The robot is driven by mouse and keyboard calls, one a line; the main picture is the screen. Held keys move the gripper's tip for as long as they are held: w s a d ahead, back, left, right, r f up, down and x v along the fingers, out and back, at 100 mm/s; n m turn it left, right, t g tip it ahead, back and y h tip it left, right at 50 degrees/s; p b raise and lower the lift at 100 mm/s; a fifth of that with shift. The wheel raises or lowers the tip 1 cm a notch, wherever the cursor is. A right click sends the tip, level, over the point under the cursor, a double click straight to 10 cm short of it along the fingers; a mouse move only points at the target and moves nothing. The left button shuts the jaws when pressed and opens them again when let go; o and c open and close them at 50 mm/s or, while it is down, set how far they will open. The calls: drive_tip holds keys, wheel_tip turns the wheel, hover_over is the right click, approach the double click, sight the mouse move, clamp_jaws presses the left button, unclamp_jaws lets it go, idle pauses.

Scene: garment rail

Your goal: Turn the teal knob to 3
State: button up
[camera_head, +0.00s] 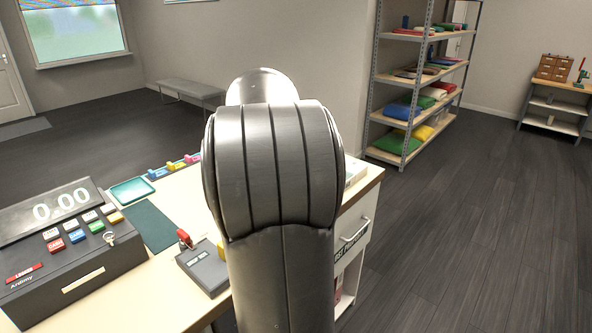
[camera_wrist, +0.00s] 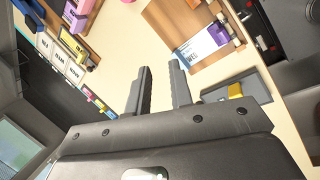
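I cannot make out a teal knob in either view. My gripper (camera_wrist: 160,82) shows in the wrist view with its two fingers apart and nothing between them, above the pale tabletop. It is hidden behind my arm in the head view. A dark grey box (camera_head: 207,272) stands on the counter, with a red part (camera_head: 184,238) and a yellow part beside it, partly covered by my arm. A grey block with a yellow part (camera_wrist: 235,90) lies right of my fingers in the wrist view.
A black cash register (camera_head: 70,255) stands on the counter (camera_head: 180,200) at the left. In the wrist view, a wooden holder with a card (camera_wrist: 198,50) stands beyond my fingers. Open floor lies right.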

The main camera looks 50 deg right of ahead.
drive_tip(key=s+d+f+y, duration=0.1)
drive_tip(key=s+d+f, duration=0.1)
drive_tip(key=d, duration=0.2)
drive_tip(key=s+d+f+t+y, duration=0.1)
drive_tip(key=s+d+f, duration=0.1)
drive_tip(key=d, duration=0.2)
drive_tip(key=s+d+f+m+y, duration=0.1)
drive_tip(key=s+d+f, duration=0.1)
drive_tip(key=d, duration=0.2)
drive_tip(key=shift+s+d+f, duration=0.15)
drive_tip(key=shift+s+d, duration=0.15)
drive_tip(key=shift+s, duration=0.1)
clamp_jaws()
drive_tip(key=s+d+f+m+t+y, duration=0.15)
drive_tip(key=s+d+t, duration=0.25)
drive_tip(key=s+d, duration=0.45)
drive_tip(key=shift+h, duration=0.25)
drive_tip(key=x, duration=1.1)
drive_tip(key=shift+d+f, duration=0.15)
drive_tip(key=shift+d, duration=0.2)
drive_tip(key=shift+w+d, duration=0.75)
drive_tip(key=shift+w, duration=0.15)
drive_tip(key=shift+w+d, duration=0.4)
drive_tip(key=shift+w, duration=0.15)
